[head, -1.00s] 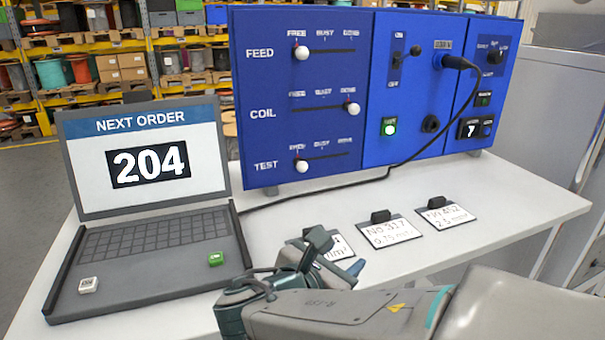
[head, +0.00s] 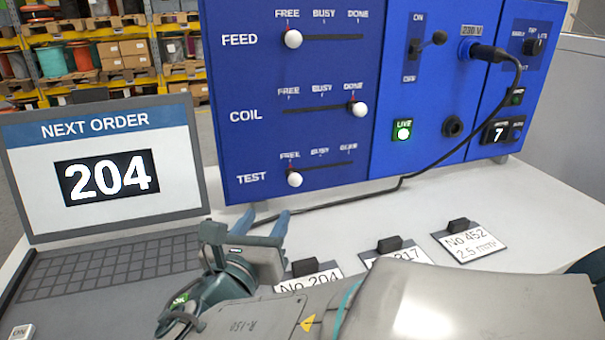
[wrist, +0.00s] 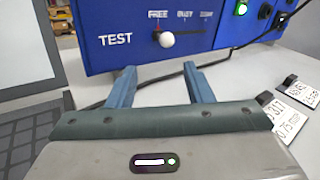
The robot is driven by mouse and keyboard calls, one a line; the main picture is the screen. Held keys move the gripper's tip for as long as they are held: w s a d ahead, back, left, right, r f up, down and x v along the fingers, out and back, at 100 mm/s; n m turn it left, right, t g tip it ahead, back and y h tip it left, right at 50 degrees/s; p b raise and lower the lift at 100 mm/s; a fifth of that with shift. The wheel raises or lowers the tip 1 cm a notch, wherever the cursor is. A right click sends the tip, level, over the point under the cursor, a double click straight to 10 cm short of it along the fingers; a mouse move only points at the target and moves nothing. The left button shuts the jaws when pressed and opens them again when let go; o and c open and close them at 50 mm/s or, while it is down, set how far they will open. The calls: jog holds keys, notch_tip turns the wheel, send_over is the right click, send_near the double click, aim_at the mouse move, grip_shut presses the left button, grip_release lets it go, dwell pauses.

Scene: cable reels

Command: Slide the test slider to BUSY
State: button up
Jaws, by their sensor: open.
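The test slider's white knob (head: 294,179) sits at the left end of its track, under FREE, at the bottom of the blue panel (head: 262,110). It also shows in the wrist view (wrist: 166,40), right of the word TEST. The BUSY mark is at the middle of the track, to the knob's right. My gripper (head: 267,218) is below and in front of the knob, apart from it. In the wrist view my gripper (wrist: 158,76) has its two blue fingers spread with nothing between them, and the knob lies beyond, roughly between their tips.
The feed knob (head: 293,39) is at FREE and the coil knob (head: 360,110) at DONE. A laptop (head: 100,170) showing 204 stands left. A black cable (head: 402,182) droops across the panel front. Cards, including No.452 (head: 468,243), lie on the white table (head: 545,210).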

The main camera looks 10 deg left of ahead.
aim_at(293, 183)
jog(key=shift+h, duration=0.3)
jog(key=w, duration=0.4)
jog(key=w+d, duration=0.1)
jog(key=w, duration=0.3)
jog(key=w+p, duration=0.1)
jog(key=w, duration=0.3)
jog(key=shift+w+d, duration=0.2)
jog(key=shift+w, duration=0.05)
